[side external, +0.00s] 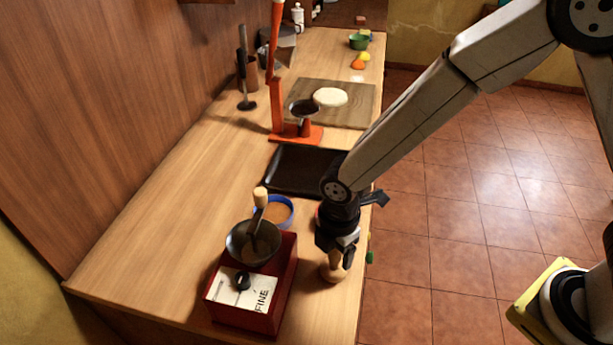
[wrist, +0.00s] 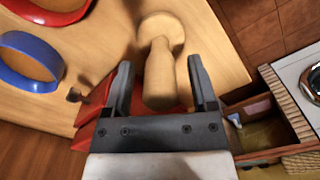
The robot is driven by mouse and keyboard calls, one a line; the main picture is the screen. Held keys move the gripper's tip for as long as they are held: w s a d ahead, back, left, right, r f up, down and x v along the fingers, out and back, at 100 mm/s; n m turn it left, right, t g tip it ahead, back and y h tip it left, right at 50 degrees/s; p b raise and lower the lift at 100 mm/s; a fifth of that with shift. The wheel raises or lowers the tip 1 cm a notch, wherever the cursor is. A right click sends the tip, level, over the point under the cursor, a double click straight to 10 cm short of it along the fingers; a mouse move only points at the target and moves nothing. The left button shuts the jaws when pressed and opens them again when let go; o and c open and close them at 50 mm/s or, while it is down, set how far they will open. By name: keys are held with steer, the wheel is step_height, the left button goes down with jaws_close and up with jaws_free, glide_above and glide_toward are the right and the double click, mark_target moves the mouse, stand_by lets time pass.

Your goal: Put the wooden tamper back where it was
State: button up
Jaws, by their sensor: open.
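The wooden tamper (side external: 333,272) stands on the counter near its right edge, directly below my gripper (side external: 336,254) in the side view. In the wrist view, the tamper (wrist: 160,75) shows its round base at the top and its handle reaching toward the camera. My gripper (wrist: 160,80) is open there, with one finger on each side of the handle and visible gaps between. In the side view, the arm and gripper hide the upper part of the tamper.
A red box (side external: 282,277) marked "FINE", with a grey bowl (side external: 247,250) on top, stands to the left. A blue-rimmed bowl (side external: 284,223) and a black tray (side external: 293,170) are behind. Farther back are an orange press (side external: 277,108) and a board (side external: 360,105). The counter's right edge is close.

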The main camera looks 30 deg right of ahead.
step_height(320, 180, up, 12)
steer(key=shift+f, duration=0.1)
stand_by(0.5)
stand_by(0.5)
steer(key=s+d+f+m+t, duration=0.1)
steer(key=s+d+m, duration=0.1)
steer(key=d+m, duration=0.8)
steer(key=s+d+f+m+t, duration=0.1)
steer(key=s+d+f+m, duration=0.1)
steer(key=d+m, duration=0.7)
steer(key=shift+s+d+f+m+t, duration=0.3)
steer(key=shift+s+d+m, duration=0.1)
steer(key=shift+s+d, duration=0.4)
